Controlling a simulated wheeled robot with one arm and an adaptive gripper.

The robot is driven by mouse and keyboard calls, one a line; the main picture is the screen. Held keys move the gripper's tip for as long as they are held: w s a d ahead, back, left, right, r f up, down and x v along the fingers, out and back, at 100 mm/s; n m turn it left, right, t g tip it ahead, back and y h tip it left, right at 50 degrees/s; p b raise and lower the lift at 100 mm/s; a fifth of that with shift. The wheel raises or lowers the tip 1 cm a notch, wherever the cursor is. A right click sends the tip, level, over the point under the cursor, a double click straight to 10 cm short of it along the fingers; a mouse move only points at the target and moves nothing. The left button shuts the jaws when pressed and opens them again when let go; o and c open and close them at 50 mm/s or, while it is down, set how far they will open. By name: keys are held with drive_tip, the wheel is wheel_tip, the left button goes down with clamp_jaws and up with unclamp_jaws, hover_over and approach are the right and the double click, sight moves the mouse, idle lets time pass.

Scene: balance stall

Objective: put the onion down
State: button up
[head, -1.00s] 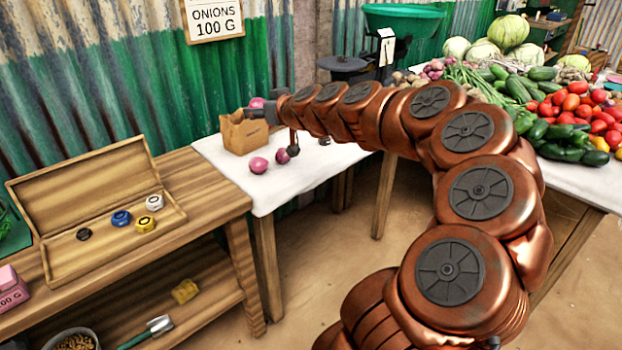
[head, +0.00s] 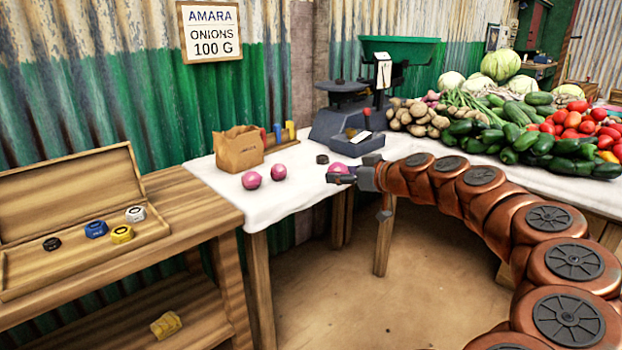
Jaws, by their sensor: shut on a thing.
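My gripper (head: 346,178) is shut on a pink-purple onion (head: 338,168), close to the front right part of the white-covered table (head: 300,190). The fingers hide part of this onion, and I cannot tell whether it touches the cloth. Two more onions, one on the left (head: 251,180) and one on the right (head: 278,172), lie on the cloth in front of the brown paper bag (head: 238,150). The bag is upright and open at the top; its inside is hidden.
A scale (head: 345,115) with a green pan (head: 400,50) stands behind. Vegetables fill the table on the right. A wooden box (head: 80,250) with several weights is at left. Clear cloth lies around the loose onions.

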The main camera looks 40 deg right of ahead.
drive_tip(key=b, duration=0.2)
hover_over(313, 180)
drive_tip(key=shift+f, duration=0.7)
drive_tip(key=shift+f+b, duration=0.9)
drive_tip(key=shift+f, duration=0.8)
drive_tip(key=shift+f, duration=0.25)
drive_tip(key=o, duration=1.2)
drive_tip(key=shift+r, duration=0.1)
drive_tip(key=shift+r, duration=0.2)
drive_tip(key=p+v, duration=0.3)
drive_tip(key=v, duration=0.9)
